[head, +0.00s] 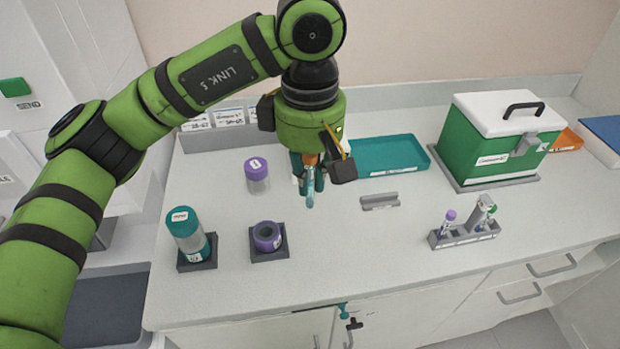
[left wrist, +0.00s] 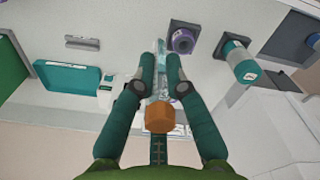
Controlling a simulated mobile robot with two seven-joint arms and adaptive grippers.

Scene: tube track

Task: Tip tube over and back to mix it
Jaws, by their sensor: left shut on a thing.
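My left gripper (head: 309,185) points down above the middle of the bench. It is shut on a clear tube (head: 310,199) with an orange cap. In the left wrist view the tube (left wrist: 159,88) lies between the two teal fingers, with its orange cap (left wrist: 160,119) nearest the camera. In the head view the tube looks about upright, cap uppermost and held clear of the bench, though the fingers hide part of it. A grey tube rack (head: 465,237) stands at the right, holding tubes with purple and green caps. My right gripper is out of view.
A teal tray (head: 388,154) and a green-and-white cooler box (head: 492,137) stand at the back. A grey holder (head: 380,201) lies mid-bench. A purple-lidded jar (head: 257,176), a teal-lidded bottle (head: 188,237) and a purple ring-shaped item (head: 267,237) stand at left. The front middle is clear.

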